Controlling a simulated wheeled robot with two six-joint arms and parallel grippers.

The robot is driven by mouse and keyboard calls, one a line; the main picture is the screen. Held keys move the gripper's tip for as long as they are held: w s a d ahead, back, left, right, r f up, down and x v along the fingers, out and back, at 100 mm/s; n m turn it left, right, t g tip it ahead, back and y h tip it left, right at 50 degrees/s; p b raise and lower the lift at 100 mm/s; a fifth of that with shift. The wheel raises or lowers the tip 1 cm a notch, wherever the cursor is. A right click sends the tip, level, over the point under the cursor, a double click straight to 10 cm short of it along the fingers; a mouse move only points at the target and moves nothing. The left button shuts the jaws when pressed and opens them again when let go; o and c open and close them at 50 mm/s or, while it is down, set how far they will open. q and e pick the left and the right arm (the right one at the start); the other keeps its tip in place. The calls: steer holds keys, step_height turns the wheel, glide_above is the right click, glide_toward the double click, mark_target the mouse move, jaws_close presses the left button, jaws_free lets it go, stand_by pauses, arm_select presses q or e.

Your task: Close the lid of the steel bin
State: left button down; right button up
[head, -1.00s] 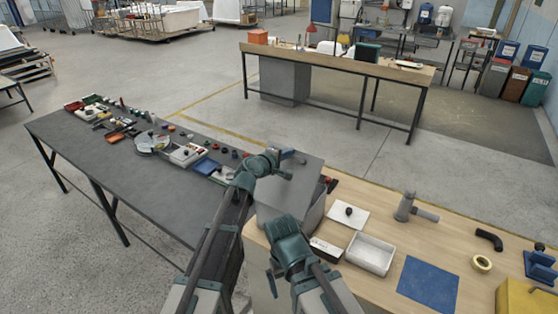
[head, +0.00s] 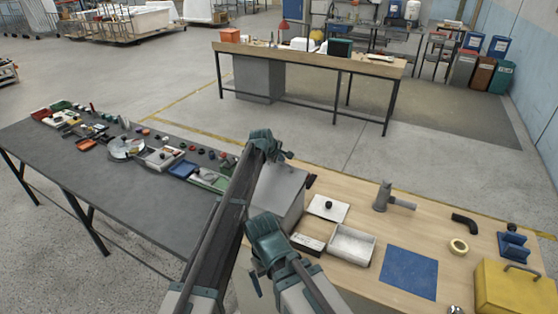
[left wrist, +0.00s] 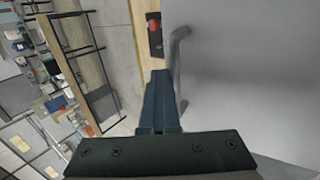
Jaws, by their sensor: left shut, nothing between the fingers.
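The steel bin (head: 291,216) is a grey box beside the left end of the wooden bench. Its flat grey lid (head: 280,185) lies over the top, partly hidden by my left arm; I cannot tell if it is fully down. My left gripper (head: 285,156) is shut and empty at the lid's far edge. In the left wrist view its fingers (left wrist: 160,100) are close beside the lid's bar handle (left wrist: 178,62) and the large grey panel (left wrist: 250,80); contact is unclear. My right gripper (head: 262,270) is in front of the bin, its jaws unclear.
The wooden bench holds a white tray (head: 351,246), a white plate with a black knob (head: 328,208), a blue mat (head: 409,273) and a yellow box (head: 515,288). A dark table (head: 95,185) with many small items stands left.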

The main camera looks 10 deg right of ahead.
arm_select(q)
steer(key=shift+w+d+f+b, duration=0.15)
steer(key=shift+f+b, duration=0.15)
steer(key=shift+f, duration=0.15)
steer(key=shift+w+d+f+b, duration=0.1)
steer(key=shift+f+b, duration=0.15)
steer(key=shift+f, duration=0.15)
